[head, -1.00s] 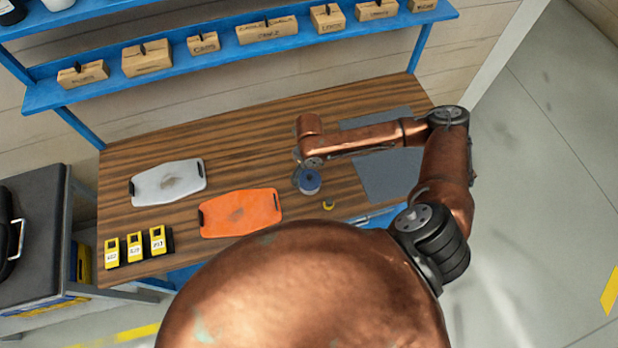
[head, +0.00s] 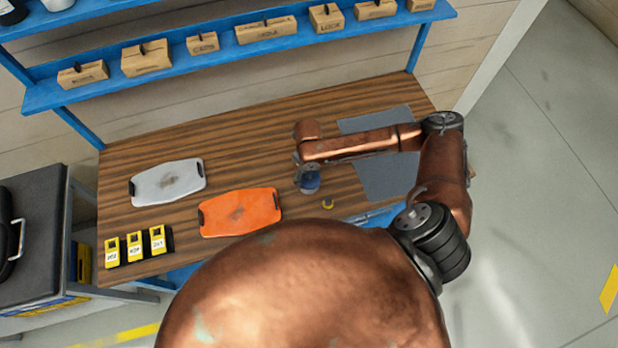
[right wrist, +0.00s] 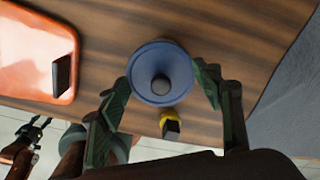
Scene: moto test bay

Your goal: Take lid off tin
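The tin (head: 310,184) stands upright on the wooden bench, partly hidden in the head view by my right gripper (head: 307,169). In the right wrist view its round blue lid (right wrist: 160,62) with a dark centre knob is seen from above. My right gripper (right wrist: 162,80) is open, with one green-padded finger on each side of the lid. The fingers are close to the rim; I cannot tell if they touch it. A dark gripper, apparently my left gripper (right wrist: 30,138), shows small at the lower left of the right wrist view, away from the tin. Its opening is unclear.
An orange tray (head: 240,213) and a grey-white tray (head: 167,182) lie to the left. A small yellow item (head: 328,203) lies just in front of the tin. A grey mat (head: 388,177) is on the right. Several yellow labelled blocks (head: 135,247) stand front left.

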